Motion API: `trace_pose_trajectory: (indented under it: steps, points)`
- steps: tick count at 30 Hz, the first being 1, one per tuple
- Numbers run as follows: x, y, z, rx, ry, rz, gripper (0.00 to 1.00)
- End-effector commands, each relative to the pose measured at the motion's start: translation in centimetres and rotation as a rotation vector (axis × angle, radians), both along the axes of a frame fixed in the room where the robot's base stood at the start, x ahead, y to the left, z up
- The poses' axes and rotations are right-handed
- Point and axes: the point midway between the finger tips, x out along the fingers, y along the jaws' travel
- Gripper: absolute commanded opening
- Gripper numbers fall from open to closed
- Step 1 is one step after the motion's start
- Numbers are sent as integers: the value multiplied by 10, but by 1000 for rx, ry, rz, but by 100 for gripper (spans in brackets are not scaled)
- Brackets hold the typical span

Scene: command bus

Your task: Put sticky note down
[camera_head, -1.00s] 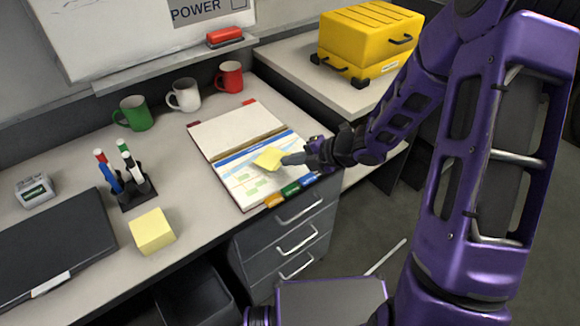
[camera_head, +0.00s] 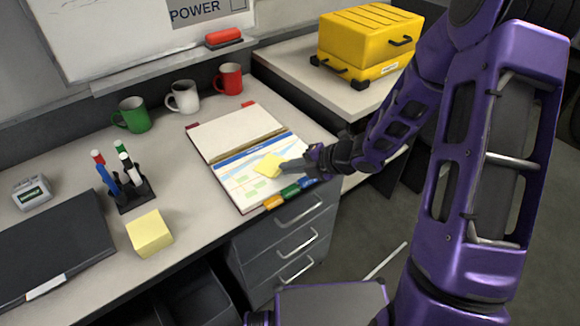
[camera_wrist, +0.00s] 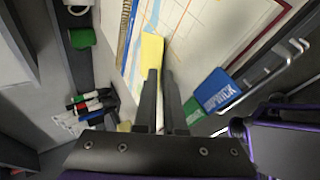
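The yellow sticky note (camera_head: 268,165) is at my gripper's fingertips, over the calendar page of the open planner (camera_head: 235,137). In the wrist view the sticky note (camera_wrist: 152,52) shows as a narrow yellow strip at the finger ends. My gripper (camera_head: 287,164) reaches in from the right, low over the planner. In the wrist view its two dark fingers (camera_wrist: 160,75) are close together with the note at their tips. I cannot tell whether the note touches the page.
A yellow note block (camera_head: 150,234), a pen holder (camera_head: 133,193) and a black laptop-like slab (camera_head: 50,245) are on the desk (camera_head: 190,160) to the left. Green (camera_head: 132,115), white (camera_head: 183,97) and red mugs (camera_head: 229,79) stand behind. Coloured tabs (camera_head: 290,191) line the planner's front edge.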

Motion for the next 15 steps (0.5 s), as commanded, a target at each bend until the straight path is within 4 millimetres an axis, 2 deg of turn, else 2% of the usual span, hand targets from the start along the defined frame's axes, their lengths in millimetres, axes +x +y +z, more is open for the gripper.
trace_pose_trajectory:
  steps: [4, 15]
  points:
    - [-1, -3, 11, -2, 0, -3, 10]
    - [-36, -56, 60, -2, -2, -4, 10]
